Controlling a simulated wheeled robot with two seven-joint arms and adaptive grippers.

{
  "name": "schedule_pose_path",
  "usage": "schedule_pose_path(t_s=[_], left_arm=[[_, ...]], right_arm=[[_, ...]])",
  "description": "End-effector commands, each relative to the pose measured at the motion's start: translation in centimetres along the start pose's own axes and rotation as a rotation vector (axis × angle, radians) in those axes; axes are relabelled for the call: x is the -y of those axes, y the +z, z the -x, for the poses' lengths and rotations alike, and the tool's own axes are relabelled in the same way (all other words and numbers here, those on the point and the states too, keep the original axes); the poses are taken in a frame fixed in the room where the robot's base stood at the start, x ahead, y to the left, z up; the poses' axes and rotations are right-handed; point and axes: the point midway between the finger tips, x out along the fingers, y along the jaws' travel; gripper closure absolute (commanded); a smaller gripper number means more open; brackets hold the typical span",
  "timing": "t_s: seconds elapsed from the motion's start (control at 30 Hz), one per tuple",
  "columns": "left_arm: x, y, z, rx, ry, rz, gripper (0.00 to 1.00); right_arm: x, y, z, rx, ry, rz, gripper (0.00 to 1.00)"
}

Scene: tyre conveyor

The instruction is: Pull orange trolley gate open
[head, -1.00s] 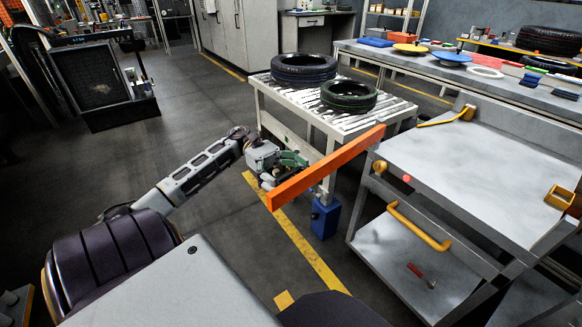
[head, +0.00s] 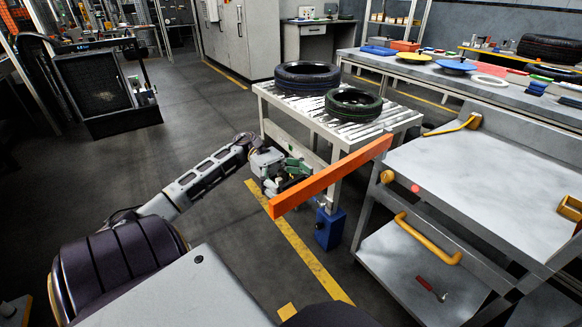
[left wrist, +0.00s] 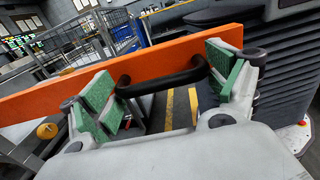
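The orange gate (head: 330,177) is a long straight bar running from the trolley's near left corner toward me. The grey trolley (head: 500,175) stands at the right with yellow handles. My left gripper (head: 292,175) is at the far side of the bar, partly hidden by it. In the left wrist view the orange gate (left wrist: 60,100) crosses the picture and carries a black handle (left wrist: 162,78). My left gripper (left wrist: 160,88) is open, its green-padded fingers apart at either end of the handle. I cannot tell whether they touch it. My right gripper is not in view.
A roller table (head: 385,122) with two tyres (head: 307,76) stands just behind the gate. A blue block (head: 330,230) is at its leg. A long workbench (head: 520,97) is behind the trolley. The floor at left centre is clear, with a yellow line (head: 310,262).

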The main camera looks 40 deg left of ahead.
Motion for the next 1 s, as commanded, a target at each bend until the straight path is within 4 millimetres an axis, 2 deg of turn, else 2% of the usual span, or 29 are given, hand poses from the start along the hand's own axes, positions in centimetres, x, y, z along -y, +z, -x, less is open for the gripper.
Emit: schedule_pose_path(t_s=[0.17, 0.37, 1.0], left_arm=[[0.0, -0.2, 0.2, -0.002, 0.0, 0.003, 0.0], [-0.1, -0.1, 1.4, -0.002, 0.002, 0.002, 0.0], [0.0, -0.1, 8.5, -0.002, 0.006, 0.003, 0.0]], right_arm=[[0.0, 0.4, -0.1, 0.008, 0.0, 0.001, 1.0], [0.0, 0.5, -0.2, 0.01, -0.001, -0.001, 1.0], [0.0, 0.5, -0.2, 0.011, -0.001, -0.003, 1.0]])
